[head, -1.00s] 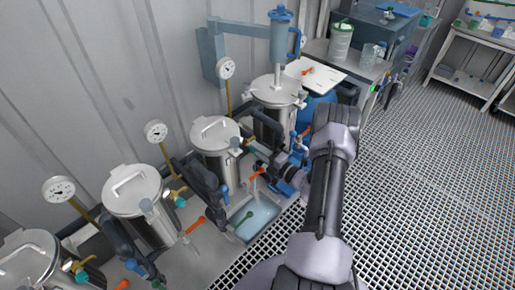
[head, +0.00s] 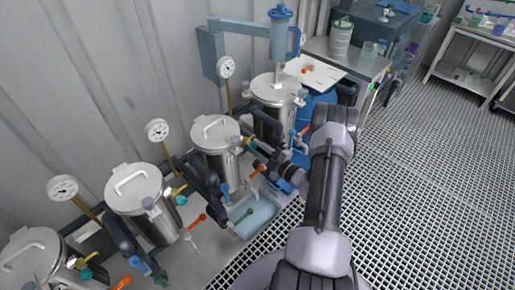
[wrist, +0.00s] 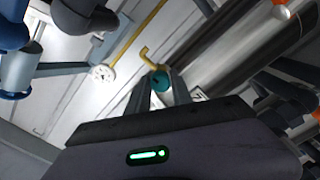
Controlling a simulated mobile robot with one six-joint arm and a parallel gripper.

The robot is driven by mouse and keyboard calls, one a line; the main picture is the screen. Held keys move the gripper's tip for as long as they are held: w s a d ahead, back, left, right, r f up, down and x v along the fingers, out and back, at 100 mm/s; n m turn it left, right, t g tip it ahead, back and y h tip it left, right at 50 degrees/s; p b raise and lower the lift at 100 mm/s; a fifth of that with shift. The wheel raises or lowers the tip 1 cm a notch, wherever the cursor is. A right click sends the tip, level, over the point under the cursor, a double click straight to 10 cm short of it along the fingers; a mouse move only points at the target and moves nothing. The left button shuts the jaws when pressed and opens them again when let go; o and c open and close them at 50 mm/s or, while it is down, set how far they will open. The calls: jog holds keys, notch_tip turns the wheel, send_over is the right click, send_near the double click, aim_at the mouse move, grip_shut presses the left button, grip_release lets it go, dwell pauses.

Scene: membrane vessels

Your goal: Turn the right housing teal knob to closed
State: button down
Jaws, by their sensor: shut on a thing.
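The right housing (head: 217,165) is the steel lidded vessel near the middle of the head view, with a gauge (head: 226,67) on a brass pipe behind it. Its teal knob (wrist: 160,82) shows between my fingertips in the wrist view, at the end of a yellow brass pipe (wrist: 149,58). My gripper (wrist: 157,92) is shut on the teal knob. The knob's exact turn angle cannot be told.
Two similar vessels (head: 140,200) (head: 35,262) with gauges stand to the left. A taller steel tank (head: 272,115) stands just behind to the right. Dark pipes and red-orange handles (head: 196,219) lie low in front, beside a blue tray (head: 255,219). Grated floor at the right is clear.

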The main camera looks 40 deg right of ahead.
dwell(0.3)
jog(key=c, duration=1.1)
grip_release()
jog(key=s+p, duration=0.1)
jog(key=s, duration=0.4)
jog(key=s+d+p, duration=0.1)
jog(key=s, duration=1.1)
jog(key=shift+s+d+p, duration=0.15)
jog(key=shift+s+p, duration=0.1)
jog(key=shift+p, duration=0.15)
